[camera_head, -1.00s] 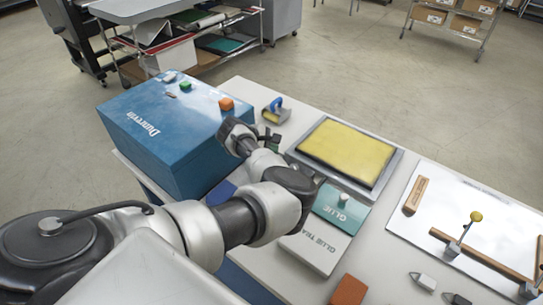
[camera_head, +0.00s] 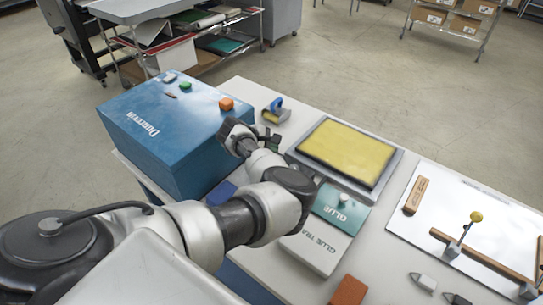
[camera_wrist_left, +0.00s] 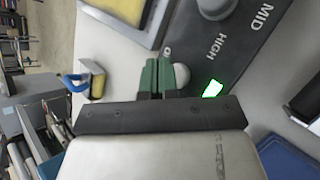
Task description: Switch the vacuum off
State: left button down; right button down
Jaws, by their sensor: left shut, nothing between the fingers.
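My left gripper (camera_head: 272,142) is over the table between the blue machine and the yellow pad. In the left wrist view its green fingers (camera_wrist_left: 158,78) are shut with nothing between them. They are at the edge of a dark control panel (camera_wrist_left: 262,45) marked MID and HIGH. A round grey knob (camera_wrist_left: 183,76) is right beside the fingers; I cannot tell whether they touch it. A bright green lit patch (camera_wrist_left: 212,90) shows on the panel. In the head view my arm hides this panel. No label naming the vacuum is readable. My right gripper is not in view.
The blue machine (camera_head: 160,135) has an orange button (camera_head: 226,104) on top. The yellow pad (camera_head: 348,151) lies in a grey frame. Glue boxes (camera_head: 318,248) lie in front of the pad.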

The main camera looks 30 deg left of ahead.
pick_arm(q)
jog(key=shift+f, duration=0.15)
dwell(0.4)
jog(key=shift+f, duration=0.3)
jog(key=shift+f, duration=0.3)
dwell(0.5)
jog(key=shift+r+p, duration=0.8)
jog(key=shift+p, duration=0.05)
notch_tip(320, 180, up, 6)
jog(key=p, duration=0.6)
